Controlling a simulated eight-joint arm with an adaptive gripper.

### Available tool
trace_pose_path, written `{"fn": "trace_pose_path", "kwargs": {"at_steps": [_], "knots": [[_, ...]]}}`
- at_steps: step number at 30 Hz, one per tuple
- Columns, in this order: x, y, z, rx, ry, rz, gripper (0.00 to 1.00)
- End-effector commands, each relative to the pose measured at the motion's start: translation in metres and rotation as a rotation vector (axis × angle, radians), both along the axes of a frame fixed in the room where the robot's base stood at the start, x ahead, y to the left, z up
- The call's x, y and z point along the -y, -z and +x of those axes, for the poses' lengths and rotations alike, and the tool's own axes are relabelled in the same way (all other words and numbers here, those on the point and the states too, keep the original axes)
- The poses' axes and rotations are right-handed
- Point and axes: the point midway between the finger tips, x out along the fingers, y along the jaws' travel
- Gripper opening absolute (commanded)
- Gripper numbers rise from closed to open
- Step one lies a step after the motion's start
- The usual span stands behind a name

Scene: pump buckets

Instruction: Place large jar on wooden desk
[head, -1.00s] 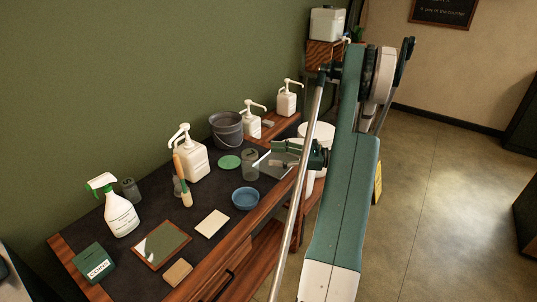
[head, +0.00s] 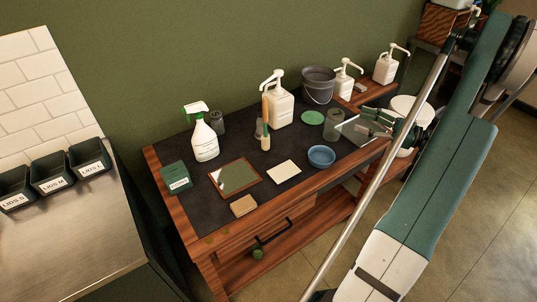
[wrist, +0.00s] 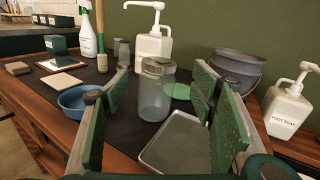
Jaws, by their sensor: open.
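The large jar (head: 334,122) is a translucent grey cylinder with a grey lid. It stands upright on the dark top of the wooden desk (head: 303,194), near the right part. In the wrist view the jar (wrist: 154,98) shows in the gap between my fingers, a little beyond the fingertips. My gripper (head: 367,124) is open, just right of the jar in the head view, with its green pads spread. I see no contact with the jar. A smaller grey jar (head: 217,122) stands farther left, behind the spray bottle.
A grey tray (wrist: 177,141) lies right beside the jar. A blue bowl (head: 321,156), a green disc (head: 312,117), a pump bottle (head: 279,105) and a bucket (head: 318,84) stand around it. A counter with lid bins (head: 53,178) is at left.

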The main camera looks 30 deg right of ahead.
Motion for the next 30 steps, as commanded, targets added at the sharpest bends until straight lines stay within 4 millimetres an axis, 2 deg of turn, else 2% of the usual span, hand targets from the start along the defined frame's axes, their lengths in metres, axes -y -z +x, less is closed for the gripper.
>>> {"fn": "trace_pose_path", "kwargs": {"at_steps": [5,8,11,21,30], "knots": [[-0.003,-0.018,0.015,0.01,0.015,0.025,0.57],[-0.006,-0.039,0.032,0.02,0.037,0.056,0.57],[-0.011,-0.068,0.055,0.037,0.064,0.103,0.57],[-0.038,-0.189,0.137,0.1,0.176,0.348,0.57],[-0.069,-0.283,0.189,0.145,0.254,0.613,0.57]]}}
